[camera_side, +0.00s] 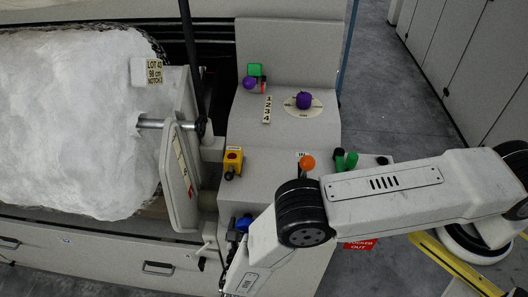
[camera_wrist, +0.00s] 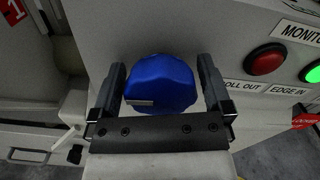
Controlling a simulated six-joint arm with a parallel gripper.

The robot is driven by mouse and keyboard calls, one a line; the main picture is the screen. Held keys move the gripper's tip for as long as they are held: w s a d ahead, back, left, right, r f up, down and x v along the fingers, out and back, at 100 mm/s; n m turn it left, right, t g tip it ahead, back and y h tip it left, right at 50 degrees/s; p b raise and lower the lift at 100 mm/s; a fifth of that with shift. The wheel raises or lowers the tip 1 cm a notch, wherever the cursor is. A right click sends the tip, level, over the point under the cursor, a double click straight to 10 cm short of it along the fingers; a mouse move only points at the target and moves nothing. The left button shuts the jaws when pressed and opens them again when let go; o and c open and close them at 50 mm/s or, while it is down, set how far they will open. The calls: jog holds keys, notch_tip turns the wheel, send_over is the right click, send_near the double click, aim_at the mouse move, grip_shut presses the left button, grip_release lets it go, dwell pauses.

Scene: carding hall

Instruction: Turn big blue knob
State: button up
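The big blue knob (camera_wrist: 160,82) fills the middle of the wrist view, a lobed round grip with a small grey bar mark at its lower left. It sits on the grey panel. My gripper (camera_wrist: 160,66) has one finger on each side of the knob. The fingers stand wide apart, with a thin gap at the right; contact at the left is hard to tell. In the side view the knob (camera_side: 243,223) shows small on the console front, and my gripper (camera_side: 233,243) is beside it, partly hidden by my wrist.
Right of the knob are a red button (camera_wrist: 266,59) and a green button (camera_wrist: 313,74). A fibre roll (camera_side: 75,120) stands left.

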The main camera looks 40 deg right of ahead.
jog(key=v, duration=0.7)
jog(key=shift+s+a, duration=0.3)
jog(key=shift+s, duration=0.05)
jog(key=shift+r, duration=0.1)
